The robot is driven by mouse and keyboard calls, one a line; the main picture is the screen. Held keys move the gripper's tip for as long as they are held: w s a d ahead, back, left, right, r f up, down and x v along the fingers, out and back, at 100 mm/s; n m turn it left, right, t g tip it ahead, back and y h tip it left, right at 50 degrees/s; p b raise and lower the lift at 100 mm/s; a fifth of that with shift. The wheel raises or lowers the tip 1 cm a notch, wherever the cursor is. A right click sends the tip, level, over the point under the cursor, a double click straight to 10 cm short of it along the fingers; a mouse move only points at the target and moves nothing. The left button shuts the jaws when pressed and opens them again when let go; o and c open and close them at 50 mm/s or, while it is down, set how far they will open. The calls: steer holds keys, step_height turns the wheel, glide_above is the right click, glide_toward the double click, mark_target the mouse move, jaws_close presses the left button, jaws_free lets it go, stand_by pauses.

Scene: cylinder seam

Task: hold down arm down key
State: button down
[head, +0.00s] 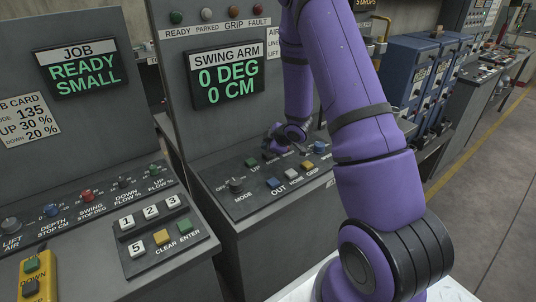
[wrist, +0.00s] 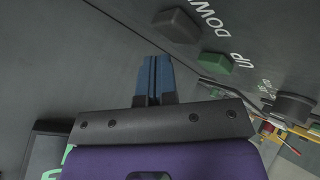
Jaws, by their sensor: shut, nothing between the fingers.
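In the wrist view a dark grey key (wrist: 177,25) stands beside the upside-down DOWN lettering. A green key (wrist: 217,62) beside the UP lettering is close to it; in the head view this green key (head: 251,162) is on the swing arm panel. My gripper (wrist: 154,62) is shut and empty, its blue fingers pressed together. In the wrist view its tips are just below and left of the grey key, with a visible gap in the picture; their height over the panel is hard to tell. In the head view my wrist hides the fingertips and the grey key.
The swing arm display (head: 227,78) reads 0 DEG, 0 CM. The job display (head: 78,67) reads READY SMALL. Blue cabinets (head: 408,70) stand at the right.

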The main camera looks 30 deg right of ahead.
steer(key=shift+f, duration=0.8)
stand_by(0.7)
steer(key=shift+r, duration=0.1)
stand_by(5.3)
steer(key=shift+r, duration=0.75)
steer(key=shift+r, duration=0.1)
